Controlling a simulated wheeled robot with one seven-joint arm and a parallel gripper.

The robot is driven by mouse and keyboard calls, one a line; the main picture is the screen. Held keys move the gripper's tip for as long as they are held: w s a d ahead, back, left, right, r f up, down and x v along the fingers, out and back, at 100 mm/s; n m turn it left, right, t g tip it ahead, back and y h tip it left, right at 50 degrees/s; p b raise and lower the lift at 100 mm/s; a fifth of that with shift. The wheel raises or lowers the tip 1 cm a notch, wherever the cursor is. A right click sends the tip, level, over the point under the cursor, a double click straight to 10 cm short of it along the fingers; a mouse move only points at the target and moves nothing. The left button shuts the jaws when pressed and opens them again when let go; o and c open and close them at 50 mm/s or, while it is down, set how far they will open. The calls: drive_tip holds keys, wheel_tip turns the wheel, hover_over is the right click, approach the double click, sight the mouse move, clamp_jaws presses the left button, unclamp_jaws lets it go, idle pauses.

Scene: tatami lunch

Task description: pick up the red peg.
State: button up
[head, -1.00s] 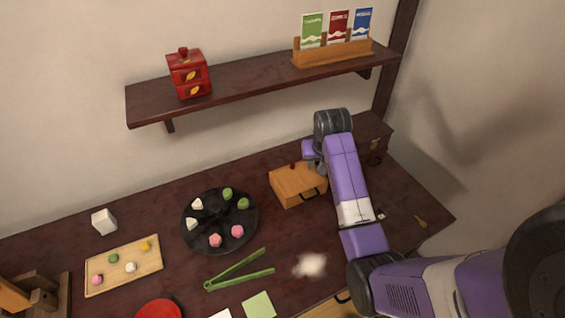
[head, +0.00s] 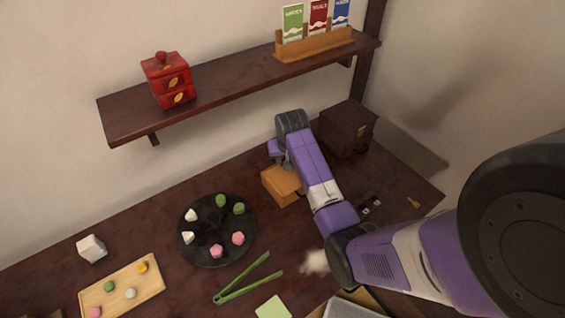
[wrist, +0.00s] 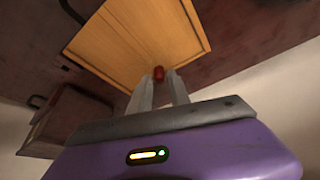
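The red peg (wrist: 158,73) stands out from the light wooden box (wrist: 135,40) in the wrist view. My gripper (wrist: 160,80) is open, with its two fingertips apart at either side of the peg's near end. I cannot tell whether they touch it. In the head view the wooden box (head: 282,186) sits at the back of the dark table, partly covered by my arm. My gripper (head: 287,163) is just above the box there, mostly hidden by my wrist, and the peg is hidden.
A dark chest (head: 347,129) stands right of the box. A black round plate (head: 207,252) with several sweets lies to its left, with green tongs (head: 246,284) in front. A shelf (head: 225,88) with a red drawer box (head: 167,80) and a packet rack (head: 313,45) hangs above.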

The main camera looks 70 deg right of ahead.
drive_tip(key=shift+x, duration=0.8)
drive_tip(key=shift+c, duration=0.2)
clamp_jaws()
drive_tip(key=shift+r, duration=0.15)
